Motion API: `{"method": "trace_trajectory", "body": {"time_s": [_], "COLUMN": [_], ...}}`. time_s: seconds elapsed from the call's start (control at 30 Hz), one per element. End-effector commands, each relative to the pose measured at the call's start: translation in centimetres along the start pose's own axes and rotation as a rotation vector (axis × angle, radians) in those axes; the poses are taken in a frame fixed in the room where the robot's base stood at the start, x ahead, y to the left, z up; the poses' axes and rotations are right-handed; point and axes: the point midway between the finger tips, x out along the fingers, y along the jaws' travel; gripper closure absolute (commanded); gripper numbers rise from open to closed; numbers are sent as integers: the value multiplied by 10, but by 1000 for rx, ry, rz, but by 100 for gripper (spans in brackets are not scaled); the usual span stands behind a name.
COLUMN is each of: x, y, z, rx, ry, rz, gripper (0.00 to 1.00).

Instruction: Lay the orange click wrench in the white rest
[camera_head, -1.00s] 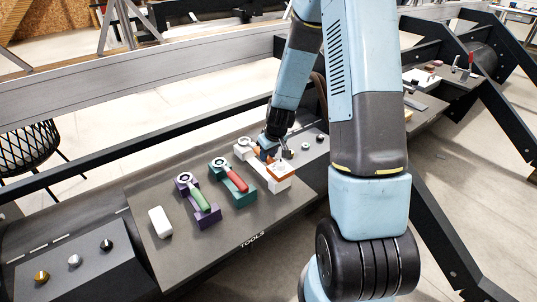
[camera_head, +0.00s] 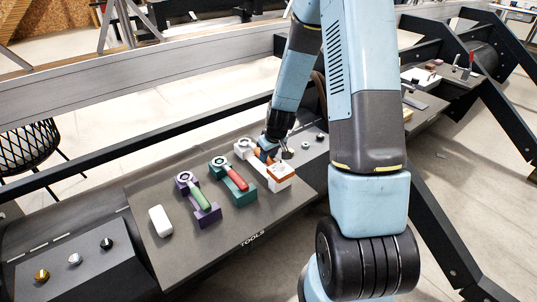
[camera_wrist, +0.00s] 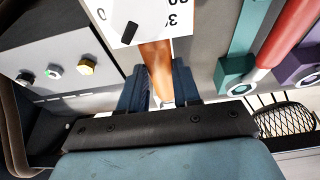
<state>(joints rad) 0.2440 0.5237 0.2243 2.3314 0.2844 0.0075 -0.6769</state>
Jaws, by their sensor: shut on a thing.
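The orange click wrench (camera_wrist: 155,57) is between the two fingers of my gripper (camera_wrist: 158,92) in the wrist view. My gripper is shut on its handle. In the head view my gripper (camera_head: 268,151) is down at the white rest (camera_head: 277,186), the rightmost of three rests on the dark board. Orange parts of the wrench (camera_head: 280,170) show over the rest's near end. My fingers hide its middle, and I cannot tell whether it touches the rest. A white plate with black numerals (camera_wrist: 138,18) covers the wrench's upper part in the wrist view.
A teal rest with a red-handled wrench (camera_head: 234,179) stands just left, then a purple rest with a green-handled wrench (camera_head: 199,200). A white block (camera_head: 160,222) lies farther left. Small knobs (camera_head: 305,147) sit right of my gripper. The board's front strip is clear.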

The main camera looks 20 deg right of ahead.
Motion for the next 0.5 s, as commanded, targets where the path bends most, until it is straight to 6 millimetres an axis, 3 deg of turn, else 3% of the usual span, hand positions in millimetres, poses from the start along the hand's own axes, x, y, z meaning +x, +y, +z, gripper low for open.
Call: {"method": "trace_trajectory", "body": {"time_s": [0.37,0.4,0.5], "x": [5,5,5], "y": [0,0,0], "z": [1,1,1], "rx": [0,0,0], "ry": [1,1,1], "rz": [0,1,0], "gripper": [100,66,57]}}
